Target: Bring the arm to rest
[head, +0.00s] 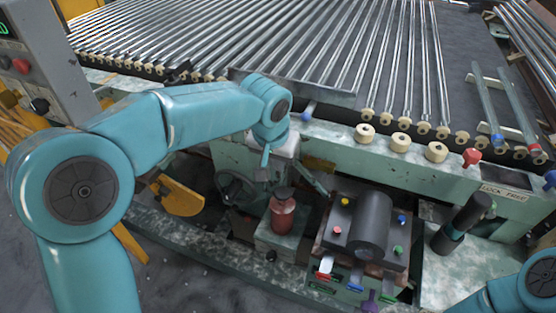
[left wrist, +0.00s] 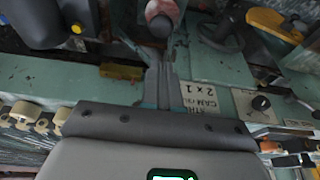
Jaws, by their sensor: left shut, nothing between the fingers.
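My left arm (head: 190,115) is teal and reaches in from the left to the front of the machine. Its gripper (head: 266,157) points down in front of the pale green machine front and is partly hidden by the wrist. In the left wrist view the two grey fingers (left wrist: 159,85) lie together, with nothing between them. A red container with a dark top (head: 283,210) stands just below the gripper; its rounded top (left wrist: 160,12) shows beyond the fingertips. A part of my right arm (head: 525,290) enters at the lower right; its gripper is out of frame.
A dark cylinder on a block (head: 371,222) stands right of the container, with coloured knobs. A black cylinder (head: 462,222) leans further right. A yellow lever (head: 178,198) and a control box (head: 45,60) are left.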

